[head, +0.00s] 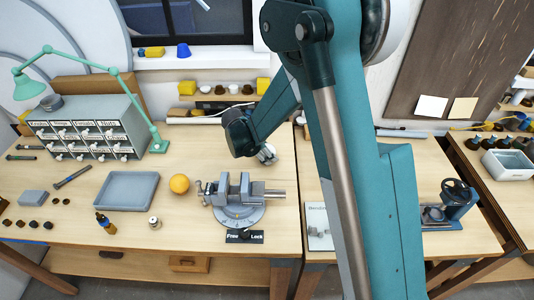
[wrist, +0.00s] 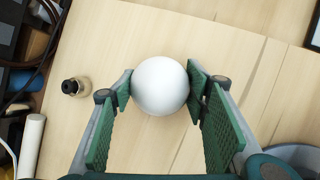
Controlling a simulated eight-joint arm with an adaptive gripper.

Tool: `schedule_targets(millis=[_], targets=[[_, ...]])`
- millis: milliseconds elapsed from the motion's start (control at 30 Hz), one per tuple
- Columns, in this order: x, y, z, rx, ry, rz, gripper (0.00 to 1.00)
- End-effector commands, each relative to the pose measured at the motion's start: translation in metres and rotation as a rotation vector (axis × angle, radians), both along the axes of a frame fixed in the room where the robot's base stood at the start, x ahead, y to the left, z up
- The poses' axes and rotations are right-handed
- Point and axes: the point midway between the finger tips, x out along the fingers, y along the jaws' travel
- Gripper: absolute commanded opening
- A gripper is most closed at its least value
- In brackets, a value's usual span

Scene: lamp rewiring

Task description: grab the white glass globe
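The white glass globe (wrist: 160,86) is a smooth, plain white ball in the middle of the wrist view. My gripper (wrist: 160,88) has its two green-padded fingers on either side of the globe. Both fingertips meet or nearly meet its left and right edges; firm contact is not clear. In the head view my gripper (head: 266,154) points down low over the bench behind the vise, and only a small pale part of the globe shows at its fingertips. Whether the globe rests on the wood or hangs just above it is not clear.
The grey vise (head: 240,192) stands in front of my gripper, with an orange ball (head: 180,184) and a grey tray (head: 127,190) to its left. A small dark-topped bottle (wrist: 75,87) stands left of the globe. Bare wood lies beyond the globe.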

Motion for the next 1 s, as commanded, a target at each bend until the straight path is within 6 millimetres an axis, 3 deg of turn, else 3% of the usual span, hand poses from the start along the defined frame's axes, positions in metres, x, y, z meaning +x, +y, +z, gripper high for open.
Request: schedule_targets(millis=[467, 667, 1000], targets=[[0.000, 0.000, 0.006, 0.000, 0.000, 0.000, 0.33], [0.000, 0.000, 0.021, 0.000, 0.000, 0.000, 0.33], [0.000, 0.000, 0.065, 0.000, 0.000, 0.000, 0.33]])
